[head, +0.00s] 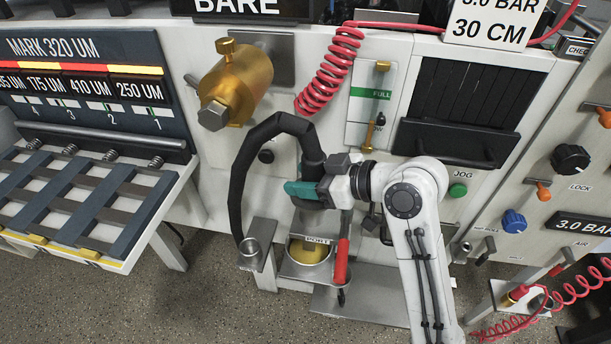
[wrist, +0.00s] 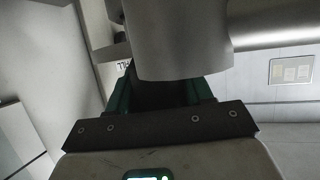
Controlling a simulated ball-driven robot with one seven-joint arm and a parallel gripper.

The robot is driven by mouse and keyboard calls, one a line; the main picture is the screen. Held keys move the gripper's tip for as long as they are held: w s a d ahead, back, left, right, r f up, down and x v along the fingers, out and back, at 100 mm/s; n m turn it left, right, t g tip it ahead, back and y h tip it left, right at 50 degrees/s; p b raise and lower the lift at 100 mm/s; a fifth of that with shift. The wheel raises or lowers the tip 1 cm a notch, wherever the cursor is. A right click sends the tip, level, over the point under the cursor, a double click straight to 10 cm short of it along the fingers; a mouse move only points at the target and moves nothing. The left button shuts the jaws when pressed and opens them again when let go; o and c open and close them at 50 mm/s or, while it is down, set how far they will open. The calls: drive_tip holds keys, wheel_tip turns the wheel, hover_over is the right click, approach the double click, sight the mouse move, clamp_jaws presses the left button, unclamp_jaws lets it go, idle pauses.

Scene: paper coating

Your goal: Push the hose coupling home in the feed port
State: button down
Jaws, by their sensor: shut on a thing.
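In the head view a thick black hose (head: 240,175) arcs up from the lower left and comes down at my gripper (head: 300,190). My gripper's teal fingers are shut around the hose's end, where the coupling is mostly hidden. The feed port (head: 317,240), labelled PORT, is below my gripper, above a metal cup with yellow inside. I cannot tell whether the coupling touches the port. In the wrist view a dark thing (wrist: 160,95) is between the teal fingers, and a large grey cylinder, which I cannot identify for certain, fills the upper middle.
A small metal holder (head: 249,246) stands left of the port. A red-handled tool (head: 342,262) stands close on its right. A brass cylinder (head: 240,85) juts out above the hose. A slatted rack (head: 85,205) is at the left, and a red coiled hose (head: 330,70) hangs above.

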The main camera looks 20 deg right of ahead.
drive_tip(key=shift+f+b, duration=0.55)
drive_tip(key=shift+f, duration=0.25)
drive_tip(key=c, duration=0.8)
unclamp_jaws()
drive_tip(key=shift+r, duration=0.1)
drive_tip(key=o, duration=0.4)
drive_tip(key=v, duration=1)
drive_tip(key=shift+s+d+r+b, duration=0.15)
drive_tip(key=shift+s+d+b, duration=0.05)
drive_tip(key=shift+s+b, duration=0.1)
